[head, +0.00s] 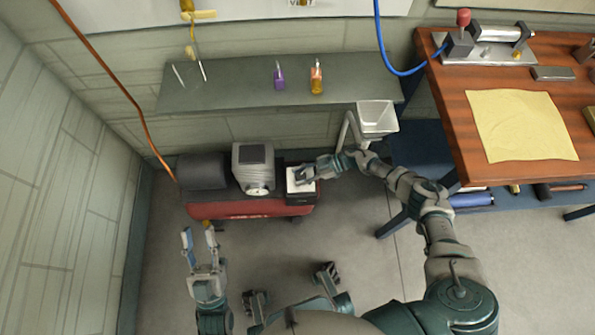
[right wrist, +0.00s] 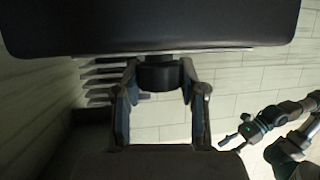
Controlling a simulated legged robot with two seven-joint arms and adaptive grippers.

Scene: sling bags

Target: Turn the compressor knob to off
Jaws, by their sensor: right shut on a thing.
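The compressor stands on the floor by the wall, with a red tank (head: 238,210), a grey motor housing (head: 253,158) and a black box with a white panel at its right end. My right gripper (head: 299,176) is at that box. In the right wrist view its two fingers are on either side of a round black knob (right wrist: 158,75), shut on it. The knob sits below a dark, wide body. The knob's marking is not visible, and it is hidden in the head view. My left gripper (head: 199,238) is open and empty, left of and in front of the compressor.
A grey shelf (head: 230,88) above the compressor carries a purple bottle (head: 278,75) and an orange bottle (head: 316,77). A wooden workbench (head: 450,110) stands at right. An orange hose (head: 112,78) runs down at left.

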